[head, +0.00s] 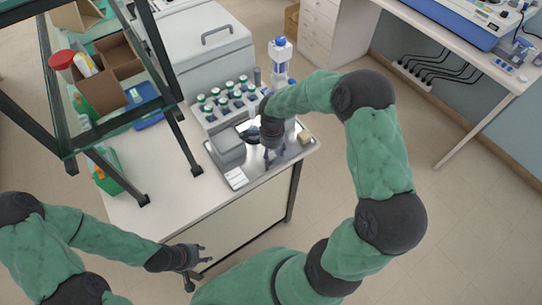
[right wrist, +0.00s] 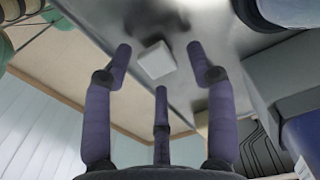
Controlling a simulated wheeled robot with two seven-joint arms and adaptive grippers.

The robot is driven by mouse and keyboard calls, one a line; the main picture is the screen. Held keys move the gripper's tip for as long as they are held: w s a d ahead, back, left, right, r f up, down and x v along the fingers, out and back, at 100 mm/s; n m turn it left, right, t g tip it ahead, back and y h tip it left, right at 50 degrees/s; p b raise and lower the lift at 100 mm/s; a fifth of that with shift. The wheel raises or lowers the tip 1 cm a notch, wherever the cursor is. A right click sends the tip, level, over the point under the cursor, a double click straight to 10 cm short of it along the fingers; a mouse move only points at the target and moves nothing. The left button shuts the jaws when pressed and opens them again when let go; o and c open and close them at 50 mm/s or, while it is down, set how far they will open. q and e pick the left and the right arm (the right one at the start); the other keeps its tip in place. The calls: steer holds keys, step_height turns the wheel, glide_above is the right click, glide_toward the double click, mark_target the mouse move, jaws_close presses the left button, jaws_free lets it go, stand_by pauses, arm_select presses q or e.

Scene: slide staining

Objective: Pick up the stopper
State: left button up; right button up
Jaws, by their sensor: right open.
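My right gripper (head: 274,156) is over the steel tray (head: 262,170) at the table's front right corner. In the right wrist view its three fingers (right wrist: 159,52) are spread open. A small pale block (right wrist: 156,60), possibly the stopper, shows between the fingertips and appears to rest on the tray; I cannot tell whether any finger touches it. A small tan cube (head: 304,138) sits at the tray's right edge. My left gripper (head: 200,256) is open and empty beside the table's front side, away from the tray.
A rack of green-capped bottles (head: 228,98) and a blue-capped bottle (head: 280,60) stand behind the tray. A grey box (head: 228,145) and a white pad (head: 236,178) lie on its left. A dark-framed shelf (head: 160,50) stands at left.

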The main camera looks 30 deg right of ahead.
steer(key=shift+f, duration=0.35)
steer(key=c, duration=0.7)
steer(key=shift+r, duration=0.1)
steer(key=shift+c, duration=0.2)
